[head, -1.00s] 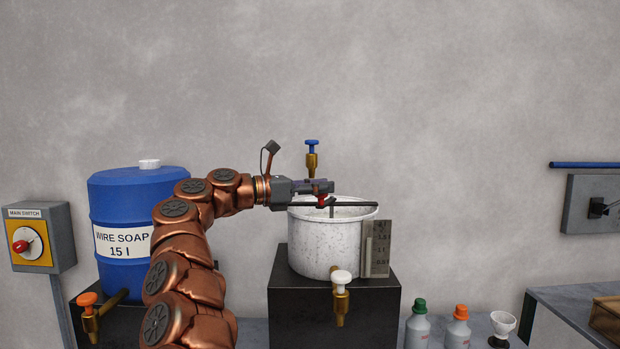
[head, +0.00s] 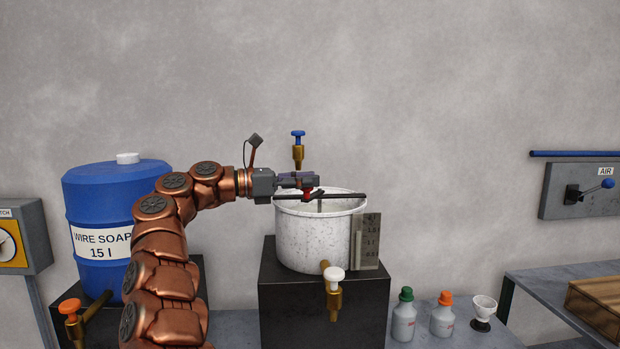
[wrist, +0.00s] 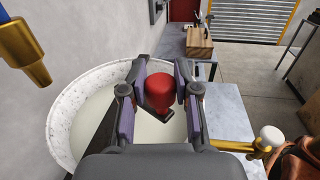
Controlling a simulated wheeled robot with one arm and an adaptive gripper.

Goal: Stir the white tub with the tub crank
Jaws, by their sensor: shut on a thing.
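The white speckled tub (head: 312,238) stands on a black block, and pale liquid (wrist: 92,128) shows inside it in the wrist view. A dark bar (head: 345,196) lies across the top of the tub. The tub crank has a red knob (wrist: 160,88), which also shows small in the head view (head: 307,195). My gripper (wrist: 158,96) is over the tub, with its fingers on either side of the red knob, shut on it. The lower part of the crank is hidden.
A blue-handled tap (head: 298,150) hangs above the tub. A white-knobbed tap (head: 334,290) and a level gauge (head: 368,243) are at its front. The blue wire soap drum (head: 118,200) stands left, near my arm. Bottles (head: 404,318) and a wooden box (head: 598,305) are at right.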

